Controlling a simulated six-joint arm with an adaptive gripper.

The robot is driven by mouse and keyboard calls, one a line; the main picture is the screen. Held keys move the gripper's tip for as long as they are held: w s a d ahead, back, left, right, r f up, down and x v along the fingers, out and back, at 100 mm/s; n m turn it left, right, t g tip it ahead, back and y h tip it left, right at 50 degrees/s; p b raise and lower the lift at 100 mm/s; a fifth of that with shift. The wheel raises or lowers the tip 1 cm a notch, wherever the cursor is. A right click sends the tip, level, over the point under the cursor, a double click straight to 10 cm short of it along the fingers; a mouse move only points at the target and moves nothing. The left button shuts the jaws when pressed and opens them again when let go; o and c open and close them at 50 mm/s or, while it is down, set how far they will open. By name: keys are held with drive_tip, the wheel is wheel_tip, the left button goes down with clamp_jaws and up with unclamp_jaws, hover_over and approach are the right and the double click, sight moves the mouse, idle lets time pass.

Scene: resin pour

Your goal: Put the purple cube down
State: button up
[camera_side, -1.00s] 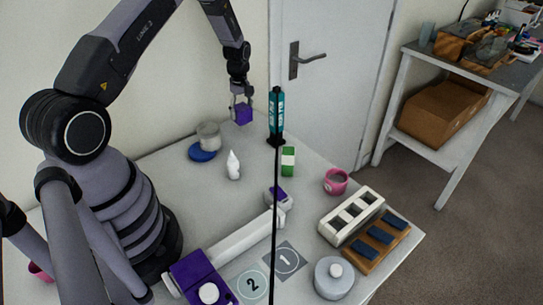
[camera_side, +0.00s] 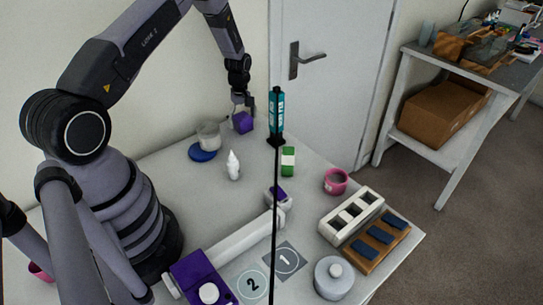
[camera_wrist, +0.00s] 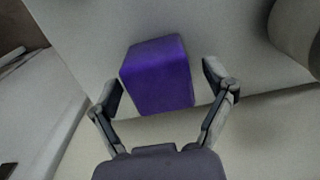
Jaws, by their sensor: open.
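The purple cube (camera_side: 242,123) is at the far back corner of the white table, below my gripper (camera_side: 244,104). It appears to rest on the table top, though its underside is hidden. In the wrist view the purple cube (camera_wrist: 157,75) lies between the two fingers of my gripper, slightly turned. My gripper is open. A gap shows between the cube and the right finger; the left finger is close to the cube's side, and I cannot tell if it touches.
A glass jar (camera_side: 208,135) and a blue disc (camera_side: 202,152) stand left of the cube. A white bottle (camera_side: 233,166) is in front. The table's back edge is close.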

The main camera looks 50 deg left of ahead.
wheel_tip(320, 180, up, 12)
wheel_tip(320, 180, up, 13)
drive_tip(key=m+t, duration=0.1)
drive_tip(key=m, duration=0.3)
hover_over(242, 116)
drive_tip(key=s+d, duration=0.2)
drive_tip(key=d, duration=0.4)
drive_tip(key=s+d+r+m+t, duration=0.1)
drive_tip(key=s+d+r+m, duration=0.4)
drive_tip(key=r, duration=0.3)
drive_tip(key=s+d+r+m+t, duration=0.1)
drive_tip(key=s+d+r+m, duration=0.2)
drive_tip(key=s, duration=0.7)
drive_tip(key=s+d+r+m+t, duration=0.2)
drive_tip(key=s+d+m, duration=0.4)
drive_tip(key=s, duration=0.5)
drive_tip(key=shift+s+d+r+t, duration=0.2)
drive_tip(key=shift+d+r+t, duration=0.1)
drive_tip(key=shift+d+r, duration=0.35)
